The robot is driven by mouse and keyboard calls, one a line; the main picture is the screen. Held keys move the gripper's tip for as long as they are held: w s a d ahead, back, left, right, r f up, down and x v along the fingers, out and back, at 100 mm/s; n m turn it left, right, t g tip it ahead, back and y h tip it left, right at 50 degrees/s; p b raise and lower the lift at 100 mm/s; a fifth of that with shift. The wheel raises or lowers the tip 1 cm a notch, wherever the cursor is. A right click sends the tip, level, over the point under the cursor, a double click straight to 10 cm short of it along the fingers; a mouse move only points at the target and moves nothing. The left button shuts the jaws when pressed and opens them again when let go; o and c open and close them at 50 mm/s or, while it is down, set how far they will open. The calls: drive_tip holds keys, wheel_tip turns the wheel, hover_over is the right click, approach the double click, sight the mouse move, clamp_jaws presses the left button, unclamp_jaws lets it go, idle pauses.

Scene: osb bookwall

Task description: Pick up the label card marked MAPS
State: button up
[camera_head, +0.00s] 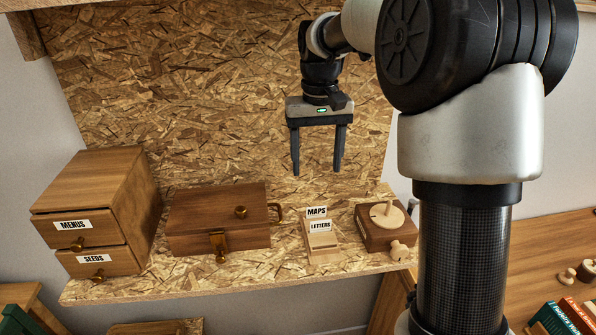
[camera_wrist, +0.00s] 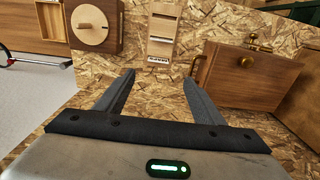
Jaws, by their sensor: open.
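The MAPS card (camera_head: 317,211) is a white label card with black print. It stands upright at the back of a small pale wooden card holder (camera_head: 323,256) on the shelf. The LETTERS card (camera_head: 320,227) stands in front and hides its lower part. My gripper (camera_head: 316,174) is open and empty, pointing down above and behind the holder, apart from the cards. In the wrist view, the holder (camera_wrist: 162,17) lies beyond my open fingertips (camera_wrist: 159,74), roughly centred between them. A white card edge with small dark print (camera_wrist: 158,59) faces me there; its letters are too small to read surely.
A wooden chest (camera_head: 220,222) with brass fittings stands left of the holder, and a wooden box with a round knob (camera_head: 386,228) stands right. Drawers marked MENUS and SEEDS (camera_head: 98,212) are at far left. An OSB back panel (camera_head: 200,90) rises behind.

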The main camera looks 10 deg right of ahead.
approach(316, 214)
drive_tip(key=shift+w+f+p, duration=0.2)
drive_tip(key=shift+f+p, duration=0.3)
drive_tip(key=shift+f, duration=2.5)
drive_tip(key=c, duration=1.1)
